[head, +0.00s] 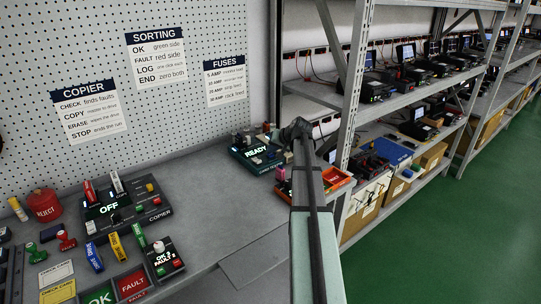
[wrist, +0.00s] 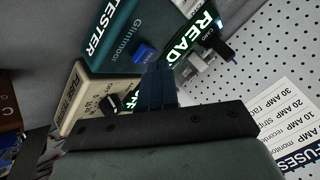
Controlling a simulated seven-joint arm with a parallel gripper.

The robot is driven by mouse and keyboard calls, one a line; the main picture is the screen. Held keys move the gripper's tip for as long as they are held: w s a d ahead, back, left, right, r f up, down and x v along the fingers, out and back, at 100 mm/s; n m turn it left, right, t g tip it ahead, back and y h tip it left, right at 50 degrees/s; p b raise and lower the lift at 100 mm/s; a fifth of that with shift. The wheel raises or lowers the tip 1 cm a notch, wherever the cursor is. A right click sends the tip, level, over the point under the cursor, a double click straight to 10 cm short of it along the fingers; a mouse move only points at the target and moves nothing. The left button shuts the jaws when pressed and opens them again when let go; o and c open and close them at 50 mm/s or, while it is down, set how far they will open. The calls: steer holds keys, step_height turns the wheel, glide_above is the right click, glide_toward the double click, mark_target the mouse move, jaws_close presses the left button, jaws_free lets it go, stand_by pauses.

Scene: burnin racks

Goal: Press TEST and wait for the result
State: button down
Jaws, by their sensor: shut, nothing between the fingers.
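The teal tester (head: 246,158) stands at the far end of the bench in the head view, its lit display reading READY. In the wrist view the tester (wrist: 108,38) fills the top, with the lit display (wrist: 203,38) partly cut by the frame. A blue block (wrist: 143,52), perhaps a button, sits on its face; I can read no TEST label. My gripper (wrist: 158,70) is shut and empty, its dark fingers over the tester near the blue block and display. I cannot tell whether they touch. In the head view my arm's end hides the fingertips.
A beige box with a dial (wrist: 85,97) is beside the tester. An orange tray (head: 338,180) stands right of my arm. The copier (head: 130,213), showing OFF, and a red REJECT container (head: 44,206) are at left. The mid-bench is clear. Shelving (head: 400,100) stands right.

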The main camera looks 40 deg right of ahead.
mark_target(273, 155)
steer(key=shift+f, duration=0.4)
stand_by(0.4)
steer(key=shift+r, duration=0.9)
steer(key=shift+r, duration=2.5)
